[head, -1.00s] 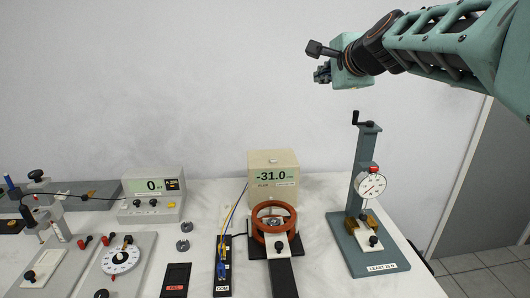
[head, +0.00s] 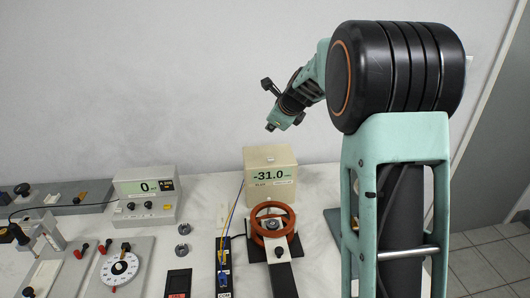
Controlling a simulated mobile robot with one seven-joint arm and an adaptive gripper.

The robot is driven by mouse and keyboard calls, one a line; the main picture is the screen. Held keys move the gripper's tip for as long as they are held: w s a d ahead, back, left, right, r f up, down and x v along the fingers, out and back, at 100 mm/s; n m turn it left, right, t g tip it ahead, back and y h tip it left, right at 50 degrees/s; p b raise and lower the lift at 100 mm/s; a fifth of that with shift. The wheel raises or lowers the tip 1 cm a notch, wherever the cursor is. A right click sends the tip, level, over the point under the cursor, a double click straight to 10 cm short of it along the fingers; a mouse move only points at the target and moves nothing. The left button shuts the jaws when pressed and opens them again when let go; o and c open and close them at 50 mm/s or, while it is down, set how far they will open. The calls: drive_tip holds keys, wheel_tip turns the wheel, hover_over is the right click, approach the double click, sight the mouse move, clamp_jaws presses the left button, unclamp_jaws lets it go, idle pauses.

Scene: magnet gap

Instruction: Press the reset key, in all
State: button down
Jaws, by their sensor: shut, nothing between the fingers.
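My gripper (head: 277,124) is at the end of my green arm, high above the back of the bench and apart from everything. It looks small and dark, and its fingers are together with nothing held. I cannot read a reset label on any key. The grey meter (head: 128,207) on the left shows 0 and has two black knobs and a small yellow key (head: 168,206) on its front.
An orange ring (head: 259,229) stands in front of the cream box. A black strip (head: 223,255) with wires and a dark pad (head: 178,282) lie beside it. A white dial (head: 118,268) is at front left. My arm hides the bench's right side.

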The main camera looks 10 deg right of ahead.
sight(271, 160)
drive_tip(key=shift+f, duration=0.1)
idle(0.3)
wheel_tip(271, 160, down, 8)
drive_tip(key=b, duration=0.7)
drive_tip(key=shift+f+b, duration=0.1)
drive_tip(key=shift+b, duration=0.2)
drive_tip(key=shift+f, duration=0.25)
drive_tip(key=shift+f, duration=0.1)
idle(0.7)
drive_tip(key=shift+f+b, duration=0.3)
drive_tip(key=shift+b, duration=0.05)
drive_tip(key=shift+f+b, duration=0.35)
drive_tip(key=shift+f, duration=0.2)
idle(0.5)
drive_tip(key=shift+r, duration=0.1)
drive_tip(key=shift+r+p, duration=0.8)
drive_tip(key=shift+p, duration=0.1)
